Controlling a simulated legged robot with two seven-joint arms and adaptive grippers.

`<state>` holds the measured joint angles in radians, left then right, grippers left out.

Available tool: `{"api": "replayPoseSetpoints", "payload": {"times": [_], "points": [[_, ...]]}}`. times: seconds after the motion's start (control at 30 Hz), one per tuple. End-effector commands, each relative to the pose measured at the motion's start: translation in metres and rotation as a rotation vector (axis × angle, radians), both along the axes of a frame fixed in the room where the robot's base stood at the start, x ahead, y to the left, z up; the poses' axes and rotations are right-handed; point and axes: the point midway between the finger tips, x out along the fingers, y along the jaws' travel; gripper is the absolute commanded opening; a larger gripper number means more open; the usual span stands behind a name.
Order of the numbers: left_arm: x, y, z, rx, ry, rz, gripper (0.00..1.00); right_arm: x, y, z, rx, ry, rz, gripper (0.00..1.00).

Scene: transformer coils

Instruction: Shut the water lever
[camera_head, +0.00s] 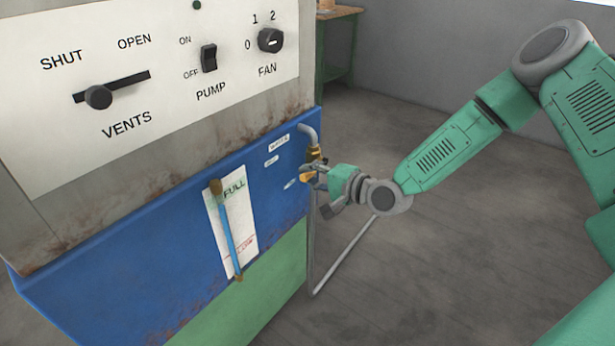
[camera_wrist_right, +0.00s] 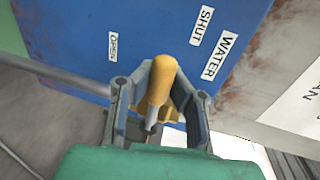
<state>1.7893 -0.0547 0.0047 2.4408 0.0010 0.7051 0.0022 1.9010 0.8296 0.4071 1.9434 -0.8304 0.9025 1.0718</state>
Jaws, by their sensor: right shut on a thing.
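The water lever (camera_wrist_right: 161,80) is a yellow handle on a brass valve at the right edge of the blue panel; it also shows in the head view (camera_head: 306,174). A grey pipe (camera_head: 310,133) runs into the valve from above. My right gripper (camera_wrist_right: 160,103) has its two fingers on either side of the yellow lever and is shut on it. In the head view my right gripper (camera_head: 318,180) partly hides the valve. Labels WATER (camera_wrist_right: 220,56), SHUT (camera_wrist_right: 202,26) and OPEN (camera_wrist_right: 113,46) are on the blue panel. My left gripper is not in view.
The white control panel (camera_head: 150,80) above holds the VENTS slider (camera_head: 98,97), PUMP switch (camera_head: 209,58) and FAN knob (camera_head: 270,40). A level gauge (camera_head: 229,225) marked FULL is on the blue face. A thin pipe (camera_head: 345,255) runs near the floor. The floor at right is clear.

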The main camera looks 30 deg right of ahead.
Motion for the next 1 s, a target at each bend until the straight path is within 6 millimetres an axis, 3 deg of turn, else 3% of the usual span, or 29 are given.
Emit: {"api": "replayPoseSetpoints", "payload": {"times": [0.53,0.63,1.0], "points": [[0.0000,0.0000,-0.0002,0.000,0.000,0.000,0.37,0.0021,-0.0059,0.0019,0.026,0.007,-0.014,0.00],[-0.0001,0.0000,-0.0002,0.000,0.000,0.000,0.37,0.0019,-0.0056,0.0019,0.026,0.007,-0.014,0.37],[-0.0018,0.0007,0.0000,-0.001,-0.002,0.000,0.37,-0.0017,-0.0026,0.0028,0.023,0.008,-0.006,0.38]]}}
